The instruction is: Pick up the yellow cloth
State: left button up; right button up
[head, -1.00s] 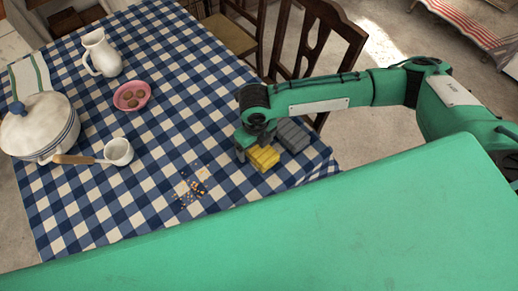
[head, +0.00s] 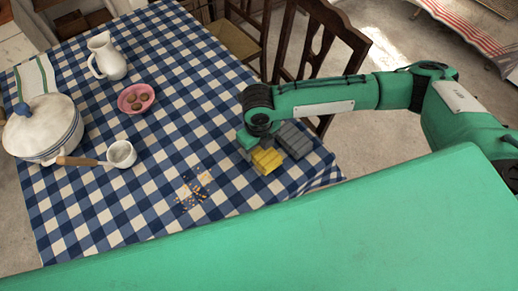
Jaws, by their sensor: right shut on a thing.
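The yellow cloth (head: 267,161) is a small folded bundle near the right end of the checked table. My right gripper (head: 251,149) reaches down over it from the right and is shut on it. The fingertips are partly hidden by the gripper body and the cloth. I cannot tell whether the cloth touches the table or is just above it. A grey folded cloth (head: 294,140) lies close beside the yellow one, on its right. My left gripper is not in view.
Orange crumbs (head: 195,188) lie on the blue checked tablecloth (head: 180,130). A white mug (head: 121,154), a lidded pot (head: 42,128), a pink bowl (head: 136,98) with brown items and a white jug (head: 106,55) stand further left. A wooden chair (head: 318,40) stands behind the table.

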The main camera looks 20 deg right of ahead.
notch_tip(320, 180, up, 18)
jog(key=shift+o, duration=0.4)
